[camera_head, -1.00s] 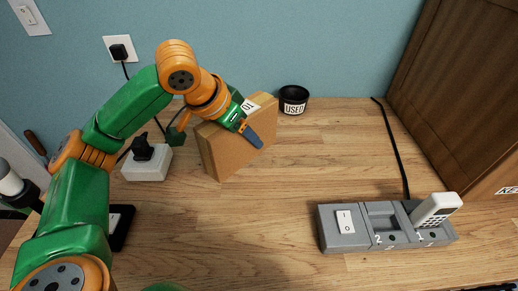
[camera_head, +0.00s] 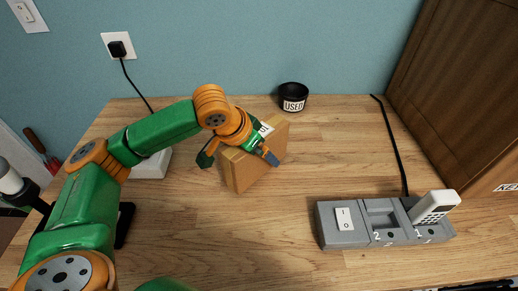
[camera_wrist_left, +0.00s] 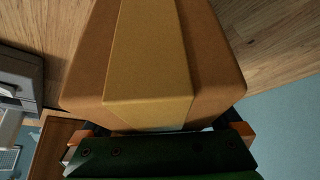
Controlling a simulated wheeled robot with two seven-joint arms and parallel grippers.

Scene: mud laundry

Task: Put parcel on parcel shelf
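The parcel (camera_head: 258,164), a brown cardboard box with a paler tape strip and a white label, is upright and slightly turned over the wooden worktop. My left gripper (camera_head: 240,156) grips it from above, one finger on each side. In the left wrist view the parcel (camera_wrist_left: 148,55) fills the space between the fingers, close against the palm. I cannot tell whether its lower edge touches the worktop. My right gripper is out of view. I cannot identify a parcel shelf.
A grey switch and charging dock (camera_head: 345,238) with a white handset (camera_head: 435,207) stands front right. A black cup marked USED (camera_head: 293,97) is by the wall. A brown cabinet (camera_head: 460,95) stands right. A white block (camera_head: 152,165) sits behind my arm. The middle worktop is clear.

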